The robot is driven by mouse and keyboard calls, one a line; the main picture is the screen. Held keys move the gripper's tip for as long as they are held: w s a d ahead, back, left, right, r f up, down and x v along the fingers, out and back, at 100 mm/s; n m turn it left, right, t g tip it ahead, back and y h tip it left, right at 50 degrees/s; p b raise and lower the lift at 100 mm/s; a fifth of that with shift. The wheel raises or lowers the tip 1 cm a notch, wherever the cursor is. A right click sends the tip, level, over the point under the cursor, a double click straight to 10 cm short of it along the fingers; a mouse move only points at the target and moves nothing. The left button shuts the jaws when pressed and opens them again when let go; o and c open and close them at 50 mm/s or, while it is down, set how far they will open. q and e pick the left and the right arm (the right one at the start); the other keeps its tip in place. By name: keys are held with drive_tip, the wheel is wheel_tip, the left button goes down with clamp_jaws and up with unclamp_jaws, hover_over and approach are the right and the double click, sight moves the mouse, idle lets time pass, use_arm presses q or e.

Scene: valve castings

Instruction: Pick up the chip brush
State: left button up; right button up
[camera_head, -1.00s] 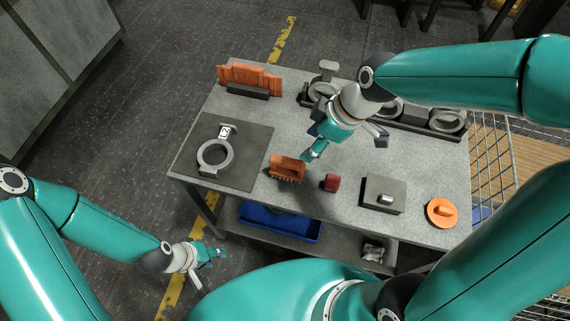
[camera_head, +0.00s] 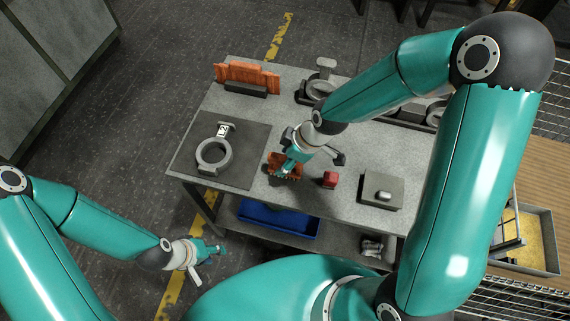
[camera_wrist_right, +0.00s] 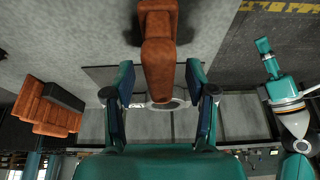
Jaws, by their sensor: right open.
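The chip brush, which I take to be the orange-brown piece (camera_head: 284,172), lies on the grey table near its front edge, partly hidden by my right gripper. In the right wrist view the brush (camera_wrist_right: 158,55) shows between and beyond the fingers. My right gripper (camera_wrist_right: 161,84) is open, with one finger on each side of the brush's near end. I see gaps at both sides and no clear contact. In the head view my right gripper (camera_head: 287,160) is over the brush. My left gripper (camera_head: 208,262) is open and empty, low at the left, away from the table.
A dark mat (camera_head: 240,172) with a ring casting (camera_head: 213,155) lies left of the brush. A small red object (camera_head: 330,180) and a grey block (camera_head: 381,190) lie to its right. An orange stepped piece (camera_head: 247,76) stands behind. A blue tray (camera_head: 277,219) sits on the lower shelf.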

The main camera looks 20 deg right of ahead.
drive_tip(key=shift+a+f, duration=0.1)
drive_tip(key=shift+f, duration=0.15)
clamp_jaws()
drive_tip(key=shift+r, duration=0.1)
wheel_tip(320, 180, up, 20)
idle(0.8)
